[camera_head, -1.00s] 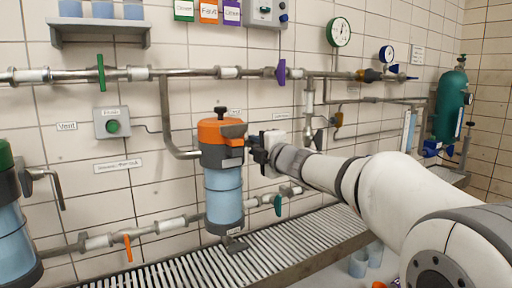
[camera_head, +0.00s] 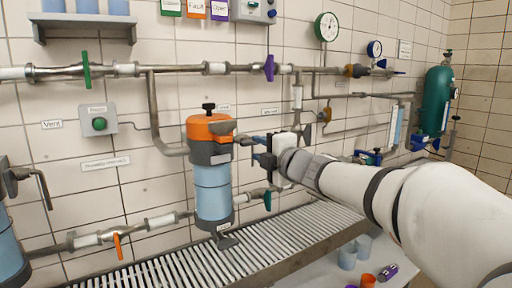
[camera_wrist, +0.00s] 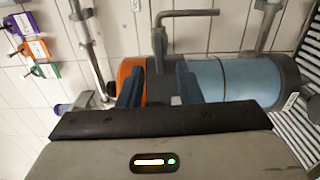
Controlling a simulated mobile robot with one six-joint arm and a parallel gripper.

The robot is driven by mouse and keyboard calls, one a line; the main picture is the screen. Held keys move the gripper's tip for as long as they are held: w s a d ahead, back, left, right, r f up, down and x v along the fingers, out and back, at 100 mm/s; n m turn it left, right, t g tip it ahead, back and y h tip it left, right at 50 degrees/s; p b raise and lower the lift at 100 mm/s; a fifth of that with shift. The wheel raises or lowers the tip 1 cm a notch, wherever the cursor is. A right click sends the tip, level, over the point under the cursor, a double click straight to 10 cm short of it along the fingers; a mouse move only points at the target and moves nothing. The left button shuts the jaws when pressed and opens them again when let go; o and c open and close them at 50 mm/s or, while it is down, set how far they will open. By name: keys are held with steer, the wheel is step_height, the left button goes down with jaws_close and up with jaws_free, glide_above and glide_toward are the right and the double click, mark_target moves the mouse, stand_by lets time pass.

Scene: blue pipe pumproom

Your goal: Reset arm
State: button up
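My gripper (camera_head: 247,149) is just right of the blue canister (camera_head: 212,188) with an orange top (camera_head: 210,127), pointing at its upper part. Its two blue fingers stand apart with nothing between them in the head view. In the wrist view my gripper (camera_wrist: 159,84) also shows its fingers apart, with the canister (camera_wrist: 222,80) lying sideways across the picture behind them. I cannot tell the exact gap to the canister. My arm stretches in from the lower right, roughly level.
Pipes with a green valve handle (camera_head: 86,69) and a purple one (camera_head: 269,68) run along the tiled wall. A slatted grating (camera_head: 190,262) lies below. A green cylinder (camera_head: 437,98) stands far right.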

steer(key=s+d+f+m+g+h+p, duration=0.1)
steer(key=s+d+m+h+p, duration=0.2)
steer(key=d+m+h+p, duration=0.3)
steer(key=s+d+f+m+g+h+p, duration=0.1)
steer(key=s+d+m+h+p, duration=0.25)
steer(key=d+m, duration=0.45)
steer(key=s+f+m+g+p, duration=0.2)
steer(key=s+m+g+p, duration=0.1)
steer(key=s, duration=0.4)
steer(key=s+d+f+m+g+p, duration=0.1)
steer(key=s+f+m+g+p, duration=0.2)
steer(key=s, duration=0.5)
steer(key=s+f+m+g+p, duration=0.3)
steer(key=s+m+g, duration=0.1)
steer(key=s, duration=0.4)
steer(key=shift+d+m, duration=0.25)
steer(key=shift+m, duration=0.35)
